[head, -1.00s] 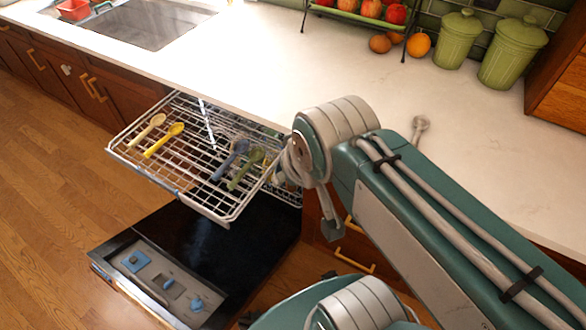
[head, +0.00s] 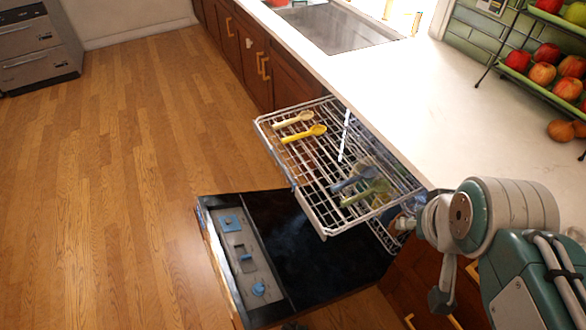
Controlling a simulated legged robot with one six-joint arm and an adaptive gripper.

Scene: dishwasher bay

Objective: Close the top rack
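The top rack (head: 300,200) is a white wire rack pulled out of the dishwasher, above its lowered door (head: 320,250). It holds a cream spoon (head: 293,119) and a yellow spoon (head: 303,134) towards the back left. A blue spoon (head: 354,179) and a green spoon (head: 366,192) lie towards the right. My gripper (head: 441,298) is at the lower right, right of the rack and apart from its front left rail. Its fingers are too unclear to tell open from shut. My wrist hides part of the rack's right end.
A white counter (head: 430,100) runs above the dishwasher, with a sink (head: 338,28) at the back. A tiered fruit stand (head: 540,75) is at the upper right. Wooden floor (head: 130,180) is open on the left. Drawers (head: 425,290) stand right of the door.

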